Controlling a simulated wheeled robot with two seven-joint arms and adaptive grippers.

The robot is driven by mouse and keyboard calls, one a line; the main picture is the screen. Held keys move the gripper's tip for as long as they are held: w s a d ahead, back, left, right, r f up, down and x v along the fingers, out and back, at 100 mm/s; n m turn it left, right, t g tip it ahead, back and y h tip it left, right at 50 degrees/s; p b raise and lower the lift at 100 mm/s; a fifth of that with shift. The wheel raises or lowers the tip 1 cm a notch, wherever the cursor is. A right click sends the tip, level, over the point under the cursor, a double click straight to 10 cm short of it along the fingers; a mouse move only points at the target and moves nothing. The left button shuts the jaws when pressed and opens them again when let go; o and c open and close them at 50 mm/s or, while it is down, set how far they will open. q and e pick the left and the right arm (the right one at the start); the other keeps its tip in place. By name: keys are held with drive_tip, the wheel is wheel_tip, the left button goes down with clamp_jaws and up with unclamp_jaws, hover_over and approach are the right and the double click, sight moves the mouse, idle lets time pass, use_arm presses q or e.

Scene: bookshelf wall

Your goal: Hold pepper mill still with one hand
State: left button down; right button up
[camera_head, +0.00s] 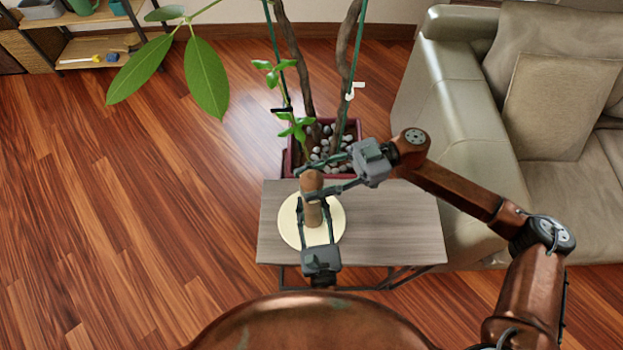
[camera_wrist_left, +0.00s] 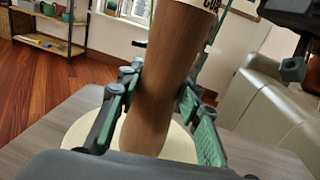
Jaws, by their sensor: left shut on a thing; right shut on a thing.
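The brown wooden pepper mill (camera_head: 313,214) stands upright on a round cream board (camera_head: 290,233) on a small grey side table. In the left wrist view the mill (camera_wrist_left: 153,85) fills the middle, with a pale band and dark lettering at its upper end. My left gripper (camera_head: 315,206) reaches from the near side and is shut on the mill's body; its green-grey fingers (camera_wrist_left: 160,98) lie on both sides of it. My right gripper (camera_head: 306,185) comes from the right and is shut on the mill's top, partly hiding it.
The grey table top (camera_head: 395,235) is bare to the right of the board. A potted plant (camera_head: 325,145) with stones stands right behind the table. A beige sofa (camera_head: 455,115) is at the right. A low shelf (camera_head: 95,45) stands at the far left, with open wooden floor before it.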

drive_tip(key=shift+m+t+y, duration=0.3)
drive_tip(key=shift+m+t, duration=0.5)
drive_tip(key=shift+t, duration=0.2)
drive_tip(key=o, duration=1.2)
drive_tip(key=shift+c, duration=0.2)
drive_tip(key=v, duration=1.2)
drive_tip(key=shift+f, duration=0.1)
